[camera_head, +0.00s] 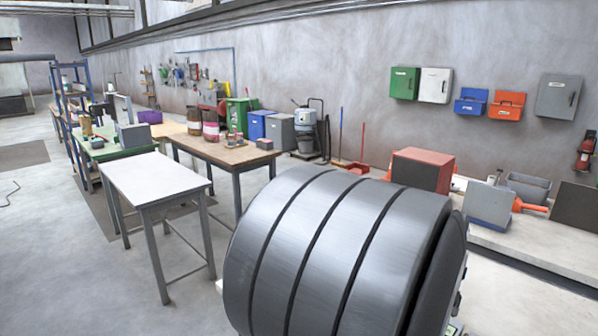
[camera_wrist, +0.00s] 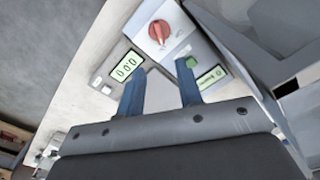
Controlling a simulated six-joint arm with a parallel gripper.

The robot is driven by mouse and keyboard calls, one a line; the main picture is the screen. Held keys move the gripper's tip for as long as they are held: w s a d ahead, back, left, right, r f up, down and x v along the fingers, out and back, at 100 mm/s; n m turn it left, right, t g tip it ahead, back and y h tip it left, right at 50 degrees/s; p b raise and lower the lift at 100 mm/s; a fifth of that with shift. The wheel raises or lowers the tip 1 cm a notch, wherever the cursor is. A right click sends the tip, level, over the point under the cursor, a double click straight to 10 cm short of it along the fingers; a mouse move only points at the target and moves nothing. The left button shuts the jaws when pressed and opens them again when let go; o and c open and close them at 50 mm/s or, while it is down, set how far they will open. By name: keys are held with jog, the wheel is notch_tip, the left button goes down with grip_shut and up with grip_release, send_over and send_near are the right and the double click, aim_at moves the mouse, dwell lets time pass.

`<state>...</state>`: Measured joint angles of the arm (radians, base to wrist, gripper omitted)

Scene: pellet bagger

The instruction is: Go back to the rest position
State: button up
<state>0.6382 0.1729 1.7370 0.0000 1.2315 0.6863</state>
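My gripper (camera_wrist: 160,84) shows in the wrist view with two blue fingers apart and nothing visible between them. Beyond the fingertips is a pale control box with a red rotary knob (camera_wrist: 159,31). A green-lit display (camera_wrist: 127,66) reading 0.0 is by the left finger, and a second green display (camera_wrist: 211,78) is by the right finger. I cannot tell how far the fingertips are from these. In the head view my gripper is hidden; a large dark grey banded part of my own arm fills the lower middle and right.
In the head view a white-topped table (camera_head: 155,178) stands left of my arm, with a wooden table (camera_head: 222,152) behind it. A red box (camera_head: 423,169) and a grey box (camera_head: 488,205) sit on the right bench. Open floor lies at lower left.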

notch_tip(320, 180, down, 12)
jog(key=shift+f, duration=0.15)
jog(key=shift+f+n, duration=0.1)
jog(key=shift+n, duration=0.2)
jog(key=n, duration=0.4)
jog(key=shift+w, duration=0.1)
notch_tip(320, 180, up, 18)
jog(key=shift+s+a+f, duration=0.15)
jog(key=shift+a+f, duration=0.05)
jog(key=shift+f, duration=0.55)
jog(key=shift+s+a+f, duration=0.15)
jog(key=shift+a+f, duration=0.1)
jog(key=shift+f, duration=0.5)
jog(key=shift+s+a+f, duration=0.15)
jog(key=shift+a+f, duration=0.05)
jog(key=shift+f, duration=0.55)
